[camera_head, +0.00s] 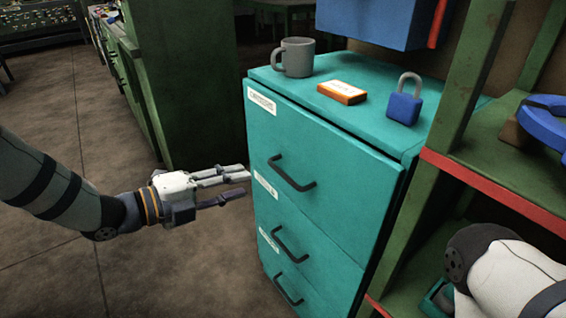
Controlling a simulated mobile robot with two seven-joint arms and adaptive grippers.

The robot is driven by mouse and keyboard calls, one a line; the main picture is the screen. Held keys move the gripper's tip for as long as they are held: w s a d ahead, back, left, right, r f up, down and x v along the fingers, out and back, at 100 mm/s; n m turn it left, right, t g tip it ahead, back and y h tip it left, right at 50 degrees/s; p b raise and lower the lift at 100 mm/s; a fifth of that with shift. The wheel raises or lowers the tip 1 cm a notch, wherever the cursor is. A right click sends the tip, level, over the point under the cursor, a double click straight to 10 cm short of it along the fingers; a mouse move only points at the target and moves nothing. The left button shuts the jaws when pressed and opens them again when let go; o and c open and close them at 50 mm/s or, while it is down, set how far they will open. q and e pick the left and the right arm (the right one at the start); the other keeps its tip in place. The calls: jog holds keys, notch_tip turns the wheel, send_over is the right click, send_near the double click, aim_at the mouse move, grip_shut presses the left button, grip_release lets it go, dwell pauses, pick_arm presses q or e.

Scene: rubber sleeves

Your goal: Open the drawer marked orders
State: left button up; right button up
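A teal cabinet (360,170) stands at centre right with three drawers: top (320,150), middle (310,225) and bottom (315,282). Each has a white label at its upper left and a dark bar handle. The label print is too small to read surely, so I cannot tell which drawer is marked orders. All three drawers look closed. My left gripper (246,183) is open and empty, its fingertips close to the cabinet's left edge near the middle label (265,186). It is left of the handles, and contact with the cabinet is unclear. My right gripper is out of view.
On the cabinet top stand a grey mug (296,57), an orange-and-white box (342,92) and a blue padlock (404,104). A green shelf unit (500,140) with red edging is close on the right. Floor (190,260) in front of the cabinet is clear.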

aim_at(280, 174)
pick_arm(q)
jog(key=b+x, duration=0.1)
jog(key=x, duration=1)
jog(key=shift+d, duration=0.35)
grip_shut()
